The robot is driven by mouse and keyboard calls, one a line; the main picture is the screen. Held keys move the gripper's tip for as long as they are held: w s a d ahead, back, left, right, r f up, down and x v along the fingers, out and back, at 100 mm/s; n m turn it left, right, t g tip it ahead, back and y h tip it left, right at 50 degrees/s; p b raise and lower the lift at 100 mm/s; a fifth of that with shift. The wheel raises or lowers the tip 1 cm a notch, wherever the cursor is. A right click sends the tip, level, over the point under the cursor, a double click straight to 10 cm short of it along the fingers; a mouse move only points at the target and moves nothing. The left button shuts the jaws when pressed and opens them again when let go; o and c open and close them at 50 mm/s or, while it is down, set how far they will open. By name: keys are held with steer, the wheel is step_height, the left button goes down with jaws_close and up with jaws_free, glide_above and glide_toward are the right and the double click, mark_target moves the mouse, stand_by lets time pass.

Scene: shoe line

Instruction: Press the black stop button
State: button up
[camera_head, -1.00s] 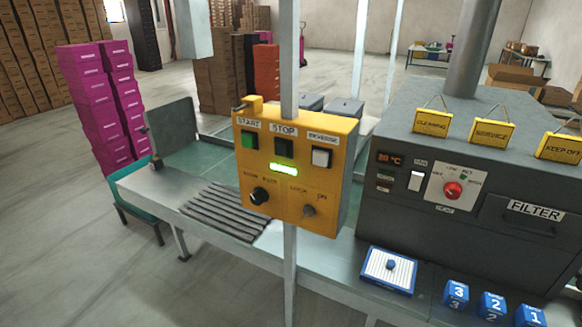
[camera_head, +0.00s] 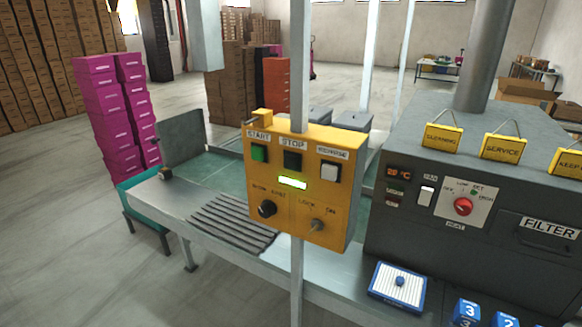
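The black stop button (camera_head: 292,160) is a square on the yellow control box (camera_head: 342,205), under the label STOP. A green start button (camera_head: 259,153) is to its left and a white reverse button (camera_head: 329,172) to its right. A lit green display (camera_head: 292,183) is just below it. The box is fixed to a pale upright post (camera_head: 297,272). Nothing covers the buttons. My gripper is not in view.
A grey machine (camera_head: 400,250) with hanging yellow signs and a red heat knob (camera_head: 463,206) stands right of the box. A metal bench with a ribbed roller section (camera_head: 232,222) runs behind the box. A blue-edged tray (camera_head: 374,292) and blue numbered blocks (camera_head: 467,312) are at lower right.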

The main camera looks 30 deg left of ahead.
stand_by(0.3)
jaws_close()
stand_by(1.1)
